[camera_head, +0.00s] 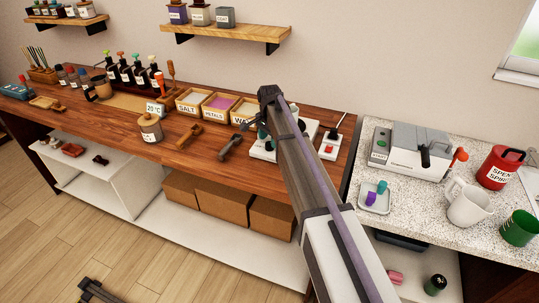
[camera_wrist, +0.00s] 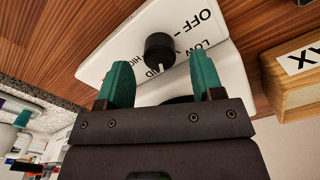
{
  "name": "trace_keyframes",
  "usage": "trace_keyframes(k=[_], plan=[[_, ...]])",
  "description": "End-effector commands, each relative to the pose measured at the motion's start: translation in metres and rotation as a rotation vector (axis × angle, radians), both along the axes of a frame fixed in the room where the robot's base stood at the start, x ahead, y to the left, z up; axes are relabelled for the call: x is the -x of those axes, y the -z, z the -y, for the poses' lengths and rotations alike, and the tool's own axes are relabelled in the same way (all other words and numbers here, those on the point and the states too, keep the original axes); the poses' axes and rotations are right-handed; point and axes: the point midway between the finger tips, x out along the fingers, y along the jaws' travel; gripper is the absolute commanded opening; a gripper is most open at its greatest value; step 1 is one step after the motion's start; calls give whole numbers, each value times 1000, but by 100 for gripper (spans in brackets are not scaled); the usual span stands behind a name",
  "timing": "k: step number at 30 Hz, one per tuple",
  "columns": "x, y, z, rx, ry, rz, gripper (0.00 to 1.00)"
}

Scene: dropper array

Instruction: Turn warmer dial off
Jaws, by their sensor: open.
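The white warmer (camera_wrist: 115,48) fills the upper part of the wrist view, marked OFF, LOW, MID and HIGH. Its round black dial (camera_wrist: 159,50) carries a white mark on its lower edge, on the side of the partly hidden MID label. My gripper (camera_wrist: 163,68) is open and empty, with a teal finger to each side of the dial and a gap on both sides. I cannot tell its height above the dial. In the head view my gripper (camera_head: 262,130) is over the warmer (camera_head: 258,154), and my arm hides part of it.
An open wooden box (camera_wrist: 293,82) stands close at the right in the wrist view. In the head view the labelled boxes (camera_head: 220,106) are left of the warmer. A small white device (camera_head: 329,146) is right of my arm. A brown tool (camera_head: 230,147) lies in front of the boxes.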

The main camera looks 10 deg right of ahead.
Motion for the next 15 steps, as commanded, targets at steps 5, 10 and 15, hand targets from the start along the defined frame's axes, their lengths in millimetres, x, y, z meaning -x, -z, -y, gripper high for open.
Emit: trace_keyframes(k=[5, 10, 15], plan=[[0, 27, 0, 0, 0, 0, 61], [0, 24, 0, 0, -1, 0, 61], [0, 24, 0, 0, -1, 0, 51]])
